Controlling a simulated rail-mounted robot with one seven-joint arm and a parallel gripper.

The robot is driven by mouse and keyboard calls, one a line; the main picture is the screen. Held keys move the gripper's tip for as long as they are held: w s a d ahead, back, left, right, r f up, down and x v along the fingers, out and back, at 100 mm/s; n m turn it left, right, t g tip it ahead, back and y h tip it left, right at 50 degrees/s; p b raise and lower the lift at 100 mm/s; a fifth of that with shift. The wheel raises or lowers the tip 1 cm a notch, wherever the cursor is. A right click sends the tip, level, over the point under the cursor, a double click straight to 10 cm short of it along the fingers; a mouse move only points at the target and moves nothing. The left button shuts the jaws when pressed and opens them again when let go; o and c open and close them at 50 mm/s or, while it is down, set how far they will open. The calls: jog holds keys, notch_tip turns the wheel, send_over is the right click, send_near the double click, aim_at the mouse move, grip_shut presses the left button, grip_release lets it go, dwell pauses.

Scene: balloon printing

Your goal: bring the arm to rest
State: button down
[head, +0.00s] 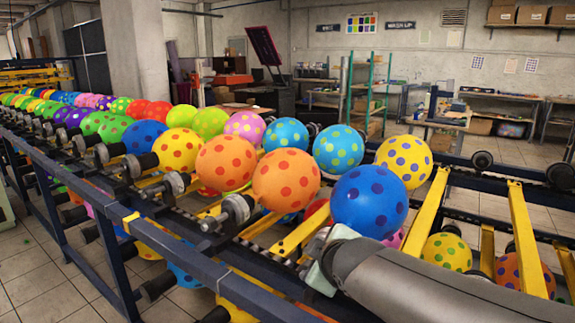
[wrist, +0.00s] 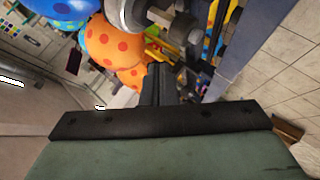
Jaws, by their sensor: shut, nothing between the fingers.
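My arm (head: 430,285) reaches in from the lower right of the head view, its wrist end at the conveyor's near side, in front of a blue balloon with dark dots (head: 369,200). In the wrist view my gripper (wrist: 158,72) shows as dark fingers together beyond a black plate, shut and empty. The fingertips are hard to make out in the head view. Orange balloons with red dots (wrist: 112,38) show beyond the fingers in the wrist view. I cannot tell the exact gap between the gripper and the conveyor parts.
A conveyor with a dark blue rail (head: 185,262), yellow bars (head: 525,235) and grey rollers runs across the scene. Many dotted balloons, such as an orange one (head: 227,163) and a yellow one (head: 404,161), sit on it. Tiled floor (head: 35,285) lies on the near side. Shelves stand behind.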

jog(key=s+d+r+m+g+p, duration=0.3)
jog(key=s+r+m+p, duration=0.1)
jog(key=s+p, duration=0.3)
jog(key=s+d+r+m+g+h+p, duration=0.1)
jog(key=s+d+r+m+g+p, duration=0.2)
jog(key=s+r+p, duration=0.3)
jog(key=s+d+r+m+g+h+p, duration=0.1)
jog(key=s+d+r+m+g+p, duration=0.1)
jog(key=s+r+m+p, duration=0.3)
jog(key=s+m+g+p, duration=0.1)
jog(key=s+p, duration=0.2)
jog(key=p, duration=0.4)
jog(key=shift+d+r+g, duration=0.25)
jog(key=shift+d+g, duration=0.15)
notch_tip(320, 180, down, 7)
jog(key=b, duration=0.5)
jog(key=shift+s, duration=0.15)
